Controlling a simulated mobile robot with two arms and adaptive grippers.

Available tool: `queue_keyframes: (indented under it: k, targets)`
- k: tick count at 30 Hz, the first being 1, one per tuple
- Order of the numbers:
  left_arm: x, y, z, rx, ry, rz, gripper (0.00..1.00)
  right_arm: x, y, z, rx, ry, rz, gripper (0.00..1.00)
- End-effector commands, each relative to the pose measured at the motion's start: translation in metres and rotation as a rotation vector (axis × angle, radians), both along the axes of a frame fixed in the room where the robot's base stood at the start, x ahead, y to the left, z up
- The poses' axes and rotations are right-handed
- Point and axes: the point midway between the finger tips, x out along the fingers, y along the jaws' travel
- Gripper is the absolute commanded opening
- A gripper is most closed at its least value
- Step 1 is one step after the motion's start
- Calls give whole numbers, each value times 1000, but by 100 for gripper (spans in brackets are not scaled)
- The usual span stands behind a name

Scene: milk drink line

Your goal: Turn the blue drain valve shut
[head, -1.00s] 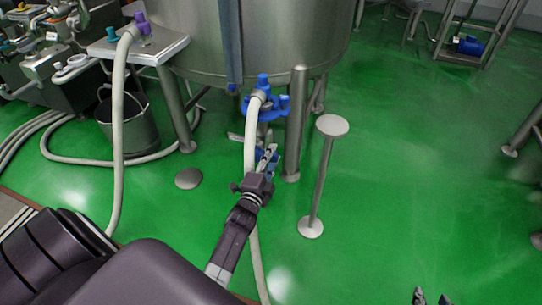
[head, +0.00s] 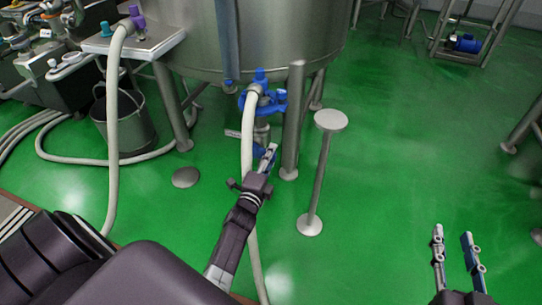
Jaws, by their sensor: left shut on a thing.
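The blue drain valve (head: 259,151) sits low under the steel tank (head: 270,35), behind the pale hose. Only a small blue part of it shows beside my fingers. My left gripper (head: 267,160) reaches in from the lower left and is shut on the valve. The fingers and hose hide much of it, so I cannot tell the handle's exact angle. My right gripper (head: 452,233) is at the lower right over the green floor, open and empty, with its two fingers apart.
A blue fitting (head: 263,98) joins the pale hose (head: 248,150) above the valve. A steel tank leg (head: 294,125) and a round-topped post (head: 331,121) stand just right. A bucket (head: 128,125) stands left.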

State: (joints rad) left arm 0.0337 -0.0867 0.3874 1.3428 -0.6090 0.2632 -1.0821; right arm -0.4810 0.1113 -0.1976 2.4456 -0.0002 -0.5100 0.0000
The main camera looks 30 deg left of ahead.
Motion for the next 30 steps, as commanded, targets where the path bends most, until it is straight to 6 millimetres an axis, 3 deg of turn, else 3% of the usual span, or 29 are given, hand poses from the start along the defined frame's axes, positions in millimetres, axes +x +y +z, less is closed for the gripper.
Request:
queue_keyframes:
  k: [4,5,9,20,30]
  targets:
    - [-1,0,-3,11,9,-1,0,0,0,0,0,1,0,31]
    - [-1,0,-3,11,9,-1,28,0,0,0,0,1,0,31]
    - [-1,0,-3,8,8,-1,44,0,0,0,0,1,-1,31]
    - [-5,-1,-2,5,5,-1,45,0,0,0,0,1,1,31]
    - [-52,-12,-3,5,7,-1,45,0,0,0,0,1,0,31]
